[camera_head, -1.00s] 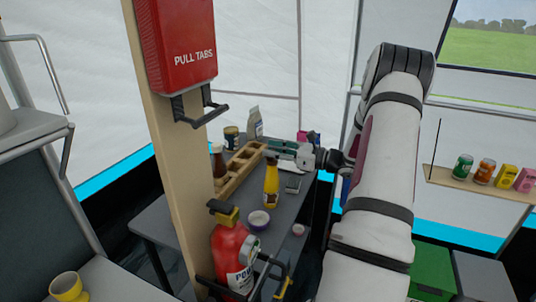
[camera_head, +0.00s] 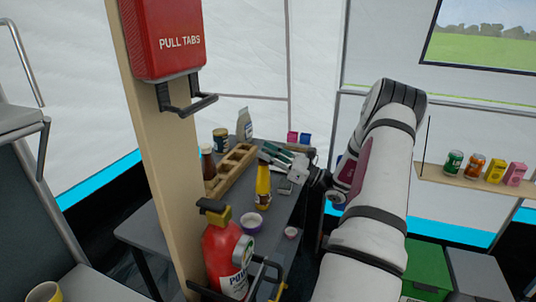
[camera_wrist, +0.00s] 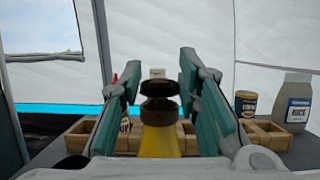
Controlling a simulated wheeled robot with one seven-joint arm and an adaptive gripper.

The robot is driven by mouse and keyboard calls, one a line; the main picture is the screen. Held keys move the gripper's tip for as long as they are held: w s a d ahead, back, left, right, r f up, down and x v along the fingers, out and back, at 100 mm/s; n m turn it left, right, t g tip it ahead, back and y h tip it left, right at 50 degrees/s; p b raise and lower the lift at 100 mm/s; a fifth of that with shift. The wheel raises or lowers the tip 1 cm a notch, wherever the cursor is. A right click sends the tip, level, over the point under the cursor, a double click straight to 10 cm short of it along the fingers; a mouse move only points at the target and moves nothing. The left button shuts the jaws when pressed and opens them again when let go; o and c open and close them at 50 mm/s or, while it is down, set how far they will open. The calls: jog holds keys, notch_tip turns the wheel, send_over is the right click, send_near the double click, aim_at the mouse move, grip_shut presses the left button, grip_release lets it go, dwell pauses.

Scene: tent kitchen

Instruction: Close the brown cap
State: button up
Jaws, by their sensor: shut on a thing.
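A yellow bottle (camera_head: 263,188) stands on the grey table, and it also shows low in the middle of the wrist view (camera_wrist: 159,142). Its brown cap (camera_wrist: 160,88) sits at the bottle's top, above a darker brown collar; a thin gap seems to show between them. My gripper (camera_head: 268,154) is at the top of the bottle. In the wrist view its green fingers (camera_wrist: 160,82) are on either side of the cap, shut on it. The finger contact is hard to make out. In the head view the fingers hide the cap.
A wooden compartment tray (camera_head: 229,171) stands left of the bottle, with a dark bottle (camera_head: 208,165), jar (camera_head: 220,139) and grey bag (camera_head: 244,126) near it. A purple-white bowl (camera_head: 251,222) is in front. A wooden post (camera_head: 155,150) and red extinguisher (camera_head: 226,258) stand nearer.

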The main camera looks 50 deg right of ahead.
jog(key=shift+f, duration=0.2)
jog(key=o, duration=1.2)
jog(key=shift+r, duration=0.1)
jog(key=v, duration=1.2)
